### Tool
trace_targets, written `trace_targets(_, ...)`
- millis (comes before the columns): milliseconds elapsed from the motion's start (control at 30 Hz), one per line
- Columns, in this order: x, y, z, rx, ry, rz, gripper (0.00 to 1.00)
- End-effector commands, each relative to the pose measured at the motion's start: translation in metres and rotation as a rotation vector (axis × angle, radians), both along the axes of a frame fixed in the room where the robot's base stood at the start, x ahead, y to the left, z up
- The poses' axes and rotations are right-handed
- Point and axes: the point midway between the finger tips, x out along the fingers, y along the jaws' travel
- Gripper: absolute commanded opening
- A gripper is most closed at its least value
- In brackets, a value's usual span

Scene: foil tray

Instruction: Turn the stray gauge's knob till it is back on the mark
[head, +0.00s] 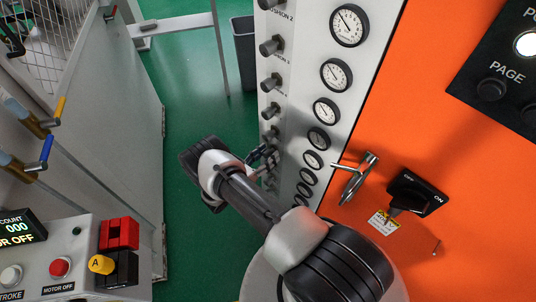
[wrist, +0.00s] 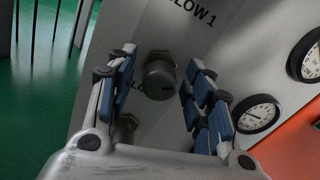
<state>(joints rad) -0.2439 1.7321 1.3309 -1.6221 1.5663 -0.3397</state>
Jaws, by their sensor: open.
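A column of round white gauges with black rims runs down the pale panel in the head view, such as the top gauge (head: 349,25). A matching column of dark knobs (head: 272,46) stands to its left. I cannot tell which gauge is stray. My gripper (head: 262,157) is at the lower knobs, which it partly hides. In the wrist view my gripper (wrist: 162,62) is open, its blue-padded fingers on either side of a dark round knob (wrist: 159,80) with visible gaps. A label ending "LOW 1" is above it. Two gauges (wrist: 256,113) show to the right.
Another knob (wrist: 124,129) sits below, near the left finger. To the right, an orange panel (head: 450,170) carries a metal T-handle (head: 355,178) and a black rotary switch (head: 413,193). A grey cabinet (head: 110,90) stands left, with green floor between.

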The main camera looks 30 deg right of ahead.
Motion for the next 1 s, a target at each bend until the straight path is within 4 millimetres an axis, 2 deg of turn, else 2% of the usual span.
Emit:
trace_targets(133,0.0021,-0.0072,0.0,0.0,0.001,0.001,0.47)
trace_targets(400,0.0025,-0.0079,0.0003,0.0,0.0,0.001,0.47)
trace_targets(1000,0.0023,-0.0077,0.0003,-0.001,0.001,0.0,0.07)
